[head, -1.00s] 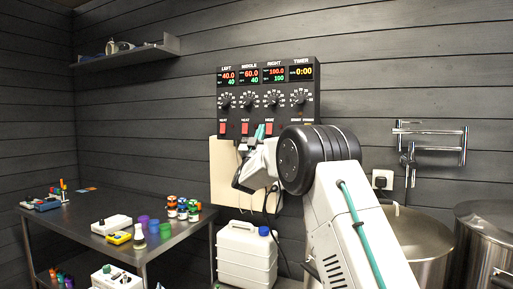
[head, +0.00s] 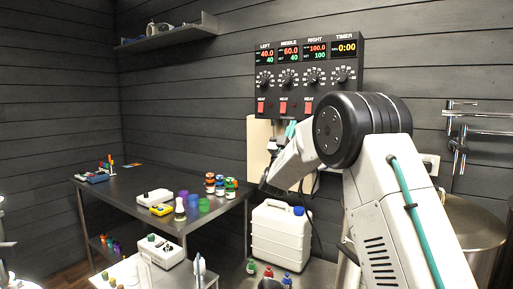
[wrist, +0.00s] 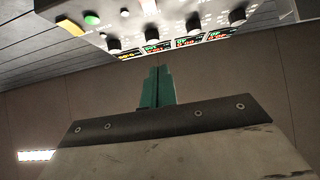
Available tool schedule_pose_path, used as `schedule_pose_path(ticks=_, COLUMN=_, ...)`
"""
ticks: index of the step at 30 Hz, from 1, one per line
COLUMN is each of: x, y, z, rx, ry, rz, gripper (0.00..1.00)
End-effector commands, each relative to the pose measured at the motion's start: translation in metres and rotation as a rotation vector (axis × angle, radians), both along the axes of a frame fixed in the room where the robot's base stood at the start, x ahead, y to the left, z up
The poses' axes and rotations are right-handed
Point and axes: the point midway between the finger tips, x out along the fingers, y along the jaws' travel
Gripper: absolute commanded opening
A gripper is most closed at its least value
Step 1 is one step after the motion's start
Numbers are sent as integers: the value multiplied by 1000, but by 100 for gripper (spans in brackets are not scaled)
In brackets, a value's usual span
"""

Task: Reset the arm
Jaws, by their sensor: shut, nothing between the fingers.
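My arm is raised in front of the wall control panel (head: 308,78), folded at its large black joint. My gripper (head: 291,130) shows only as a small teal tip just below the panel, partly hidden behind my own white arm link. In the wrist view, the teal fingers of my gripper (wrist: 157,88) are together with nothing between them. The control panel (wrist: 180,22) is seen steeply above the fingertips there, with its knobs and lit displays. A gap to the panel shows in the wrist view.
A dark table (head: 130,190) at left holds bottles, jars and small devices. A white canister (head: 281,236) stands below the panel. A steel vessel (head: 472,232) stands at right, beneath a wall rack (head: 478,130). A shelf (head: 168,35) hangs at upper left.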

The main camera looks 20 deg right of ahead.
Motion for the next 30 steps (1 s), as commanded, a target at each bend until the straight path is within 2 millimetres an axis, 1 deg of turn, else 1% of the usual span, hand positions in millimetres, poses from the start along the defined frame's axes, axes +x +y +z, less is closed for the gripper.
schedule_pose_path(ticks=4, x=3, y=0, z=-2, rx=10, ry=5, rz=17, gripper=0)
schedule_pose_path(ticks=5, x=6, y=0, z=-4, rx=21, ry=17, rz=30, gripper=0)
schedule_pose_path(ticks=7, x=19, y=0, z=-12, rx=52, ry=71, rz=80, gripper=0)
schedule_pose_path(ticks=8, x=27, y=0, z=-19, rx=71, ry=108, rz=110, gripper=0)
schedule_pose_path(ticks=9, x=38, y=2, z=-34, rx=101, ry=176, rz=156, gripper=0)
schedule_pose_path(ticks=12, x=63, y=11, z=-84, rx=203, ry=388, rz=288, gripper=0)
schedule_pose_path(ticks=14, x=68, y=21, z=-108, rx=269, ry=518, rz=365, gripper=0)
schedule_pose_path(ticks=15, x=67, y=29, z=-122, rx=315, ry=602, rz=413, gripper=0)
schedule_pose_path(ticks=17, x=61, y=42, z=-143, rx=382, ry=728, rz=478, gripper=0)
schedule_pose_path(ticks=18, x=53, y=51, z=-155, rx=428, ry=811, rz=517, gripper=0)
schedule_pose_path(ticks=20, x=36, y=66, z=-173, rx=495, ry=936, rz=568, gripper=0)
schedule_pose_path(ticks=21, x=22, y=75, z=-183, rx=541, ry=1020, rz=597, gripper=0)
schedule_pose_path(ticks=23, x=-5, y=90, z=-198, rx=609, ry=1145, rz=633, gripper=0)
schedule_pose_path(ticks=24, x=-27, y=99, z=-206, rx=653, ry=1228, rz=650, gripper=0)
schedule_pose_path(ticks=26, x=-62, y=112, z=-217, rx=719, ry=1352, rz=669, gripper=0)
schedule_pose_path(ticks=27, x=-89, y=120, z=-223, rx=762, ry=1435, rz=674, gripper=0)
schedule_pose_path(ticks=29, x=-133, y=130, z=-231, rx=824, ry=1559, rz=670, gripper=0)
schedule_pose_path(ticks=30, x=-164, y=136, z=-235, rx=866, ry=1638, rz=663, gripper=0)
